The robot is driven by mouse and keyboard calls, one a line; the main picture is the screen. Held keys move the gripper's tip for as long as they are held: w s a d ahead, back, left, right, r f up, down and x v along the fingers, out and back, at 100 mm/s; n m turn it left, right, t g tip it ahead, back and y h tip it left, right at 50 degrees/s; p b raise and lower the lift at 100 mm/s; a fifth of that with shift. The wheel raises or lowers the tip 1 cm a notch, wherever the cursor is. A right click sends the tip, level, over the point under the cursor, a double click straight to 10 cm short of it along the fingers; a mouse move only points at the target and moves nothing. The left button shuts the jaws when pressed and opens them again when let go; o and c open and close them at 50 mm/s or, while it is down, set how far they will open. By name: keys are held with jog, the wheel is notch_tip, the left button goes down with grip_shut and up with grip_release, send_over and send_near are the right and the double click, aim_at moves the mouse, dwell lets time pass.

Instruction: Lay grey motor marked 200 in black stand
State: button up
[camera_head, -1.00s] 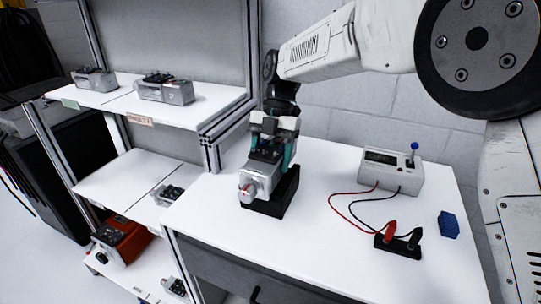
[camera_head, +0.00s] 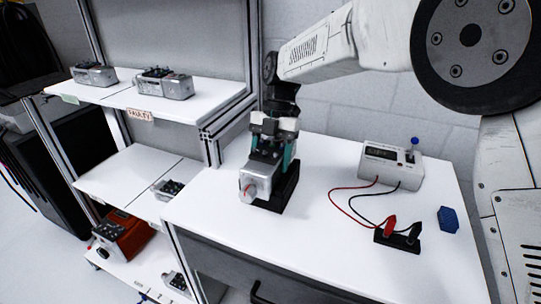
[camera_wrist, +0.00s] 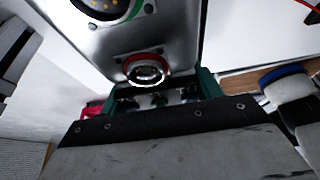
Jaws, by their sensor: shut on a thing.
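A grey motor (camera_head: 260,178) with a round shaft end is at the black stand (camera_head: 287,193) on the white table. My gripper (camera_head: 272,150) points down and is shut on the motor from above. The motor sits over or in the stand, and I cannot tell whether it rests fully there. In the wrist view the motor's metal body (camera_wrist: 150,38) fills the top middle, with a red-ringed round connector, between the green fingers of my gripper (camera_wrist: 155,92). No marking 200 is readable, and the stand is mostly hidden behind the motor.
A white meter box (camera_head: 391,166) has red and black leads running to a black block (camera_head: 398,236) with clips. A blue block (camera_head: 448,219) lies near the right edge.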

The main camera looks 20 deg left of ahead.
jog(key=shift+f, duration=0.15)
jog(key=o, duration=1.5)
jog(key=shift+c, duration=0.2)
jog(key=shift+f, duration=0.1)
jog(key=shift+v, duration=3.95)
